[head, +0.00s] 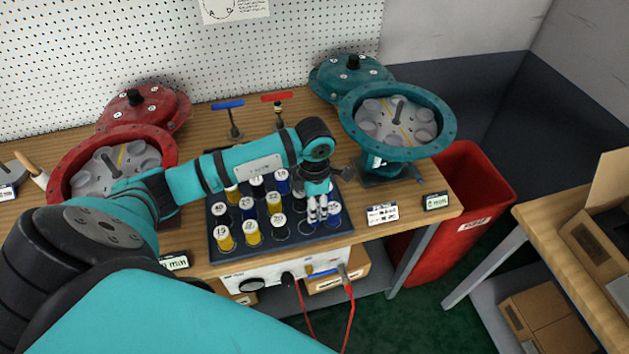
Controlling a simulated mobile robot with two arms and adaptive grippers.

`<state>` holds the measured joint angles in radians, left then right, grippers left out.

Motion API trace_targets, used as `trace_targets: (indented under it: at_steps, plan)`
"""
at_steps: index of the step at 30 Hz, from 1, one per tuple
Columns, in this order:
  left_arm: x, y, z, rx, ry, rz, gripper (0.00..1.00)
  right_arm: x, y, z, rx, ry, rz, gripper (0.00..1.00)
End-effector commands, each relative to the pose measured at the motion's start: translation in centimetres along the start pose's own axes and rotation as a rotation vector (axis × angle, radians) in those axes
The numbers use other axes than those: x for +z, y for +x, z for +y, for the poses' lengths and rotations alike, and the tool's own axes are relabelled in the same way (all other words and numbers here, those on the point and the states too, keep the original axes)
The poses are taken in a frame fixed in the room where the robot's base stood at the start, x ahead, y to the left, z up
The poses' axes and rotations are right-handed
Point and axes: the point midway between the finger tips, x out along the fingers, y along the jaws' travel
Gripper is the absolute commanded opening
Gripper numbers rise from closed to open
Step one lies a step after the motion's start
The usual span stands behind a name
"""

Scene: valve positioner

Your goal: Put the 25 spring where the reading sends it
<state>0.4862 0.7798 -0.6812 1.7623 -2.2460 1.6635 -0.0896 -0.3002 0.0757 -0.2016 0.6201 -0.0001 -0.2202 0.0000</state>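A dark tray (291,239) holds several springs with numbered white caps, in yellow, blue and dark colours. Most numbers are too small to read surely, so I cannot tell which is the 25 spring. My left gripper (317,216) points down over the tray's front right part. A blue spring (334,215) stands close beside its fingers. The fingers are near each other; whether they hold anything is unclear. A red open housing (167,150) stands at the left, a teal one (447,124) at the right. Both show grey inner plates with round recesses. My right gripper is out of view.
A white tester (262,279) with red leads sits below the tray; its reading is not visible. A red bin (480,185) stands right of the bench. Red and blue T-handles (277,98) (229,105) stand behind the tray. My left arm crosses the bench's left half.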

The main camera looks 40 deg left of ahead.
Motion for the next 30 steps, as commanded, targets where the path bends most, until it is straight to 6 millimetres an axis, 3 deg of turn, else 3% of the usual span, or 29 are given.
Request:
trace_targets:
  at_steps: [6, 13, 22, 30]
  plan:
    - [0.1, 2.2, 0.0, -0.001, 0.000, -0.001, 0.40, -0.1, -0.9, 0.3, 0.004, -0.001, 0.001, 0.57]
    - [0.1, 2.4, 0.0, 0.001, 0.001, -0.002, 0.40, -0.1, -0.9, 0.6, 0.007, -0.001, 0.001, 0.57]
    - [0.1, 2.4, 0.0, 0.001, 0.001, -0.001, 0.02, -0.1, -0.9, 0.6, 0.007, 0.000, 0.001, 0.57]
    - [0.1, 2.3, 0.1, 0.001, 0.001, -0.002, 0.00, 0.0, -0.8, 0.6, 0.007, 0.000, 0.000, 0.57]
